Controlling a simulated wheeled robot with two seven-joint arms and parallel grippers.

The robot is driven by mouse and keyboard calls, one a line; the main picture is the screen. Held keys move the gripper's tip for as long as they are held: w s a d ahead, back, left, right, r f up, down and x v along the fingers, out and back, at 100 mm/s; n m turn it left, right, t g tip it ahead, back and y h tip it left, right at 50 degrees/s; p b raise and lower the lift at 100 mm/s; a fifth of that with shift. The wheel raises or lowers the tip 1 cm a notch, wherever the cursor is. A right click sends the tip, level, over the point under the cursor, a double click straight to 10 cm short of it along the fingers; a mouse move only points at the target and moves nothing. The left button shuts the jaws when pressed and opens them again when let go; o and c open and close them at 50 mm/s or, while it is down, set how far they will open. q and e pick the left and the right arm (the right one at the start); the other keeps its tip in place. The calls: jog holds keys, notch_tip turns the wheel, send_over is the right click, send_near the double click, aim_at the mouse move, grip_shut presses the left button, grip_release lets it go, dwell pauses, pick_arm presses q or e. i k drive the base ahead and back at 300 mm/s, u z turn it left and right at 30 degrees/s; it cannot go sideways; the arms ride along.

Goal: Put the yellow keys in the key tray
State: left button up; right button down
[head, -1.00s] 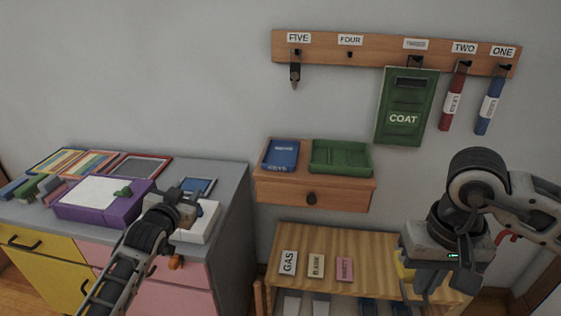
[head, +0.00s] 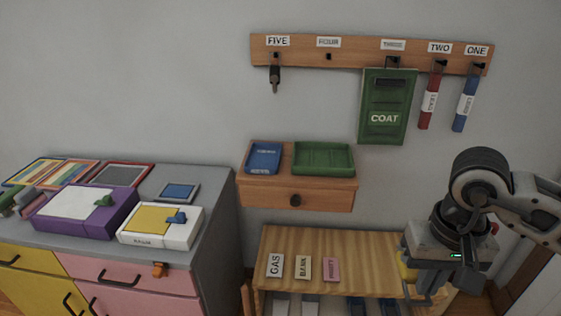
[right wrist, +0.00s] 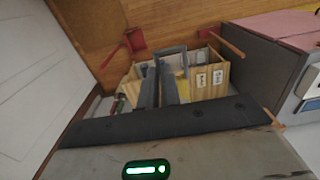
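A blue tray (head: 263,158) sits on the left of the small wall shelf; its front label is too small to read now. No yellow keys can be made out clearly. A yellow thing (head: 407,268) shows partly behind my right gripper (head: 425,292), above the right end of the low bench, and I cannot tell what it is. Some yellow also shows beyond the fingers in the right wrist view (right wrist: 180,88). The right gripper (right wrist: 157,72) points down over the bench; its fingers look close together, and no held thing is clear. My left gripper is out of view.
A green tray (head: 323,158) sits beside the blue one. The wall rack (head: 350,55) holds a dark hanging item, a green COAT pouch (head: 387,108), and red and blue tags. The low wooden bench (head: 370,260) carries GAS, BANK and pink tags. A cabinet with boxes (head: 85,210) stands left.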

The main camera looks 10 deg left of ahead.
aim_at(264, 159)
jog(key=z, duration=0.5)
jog(key=i, duration=1.2)
jog(key=u, duration=2.6)
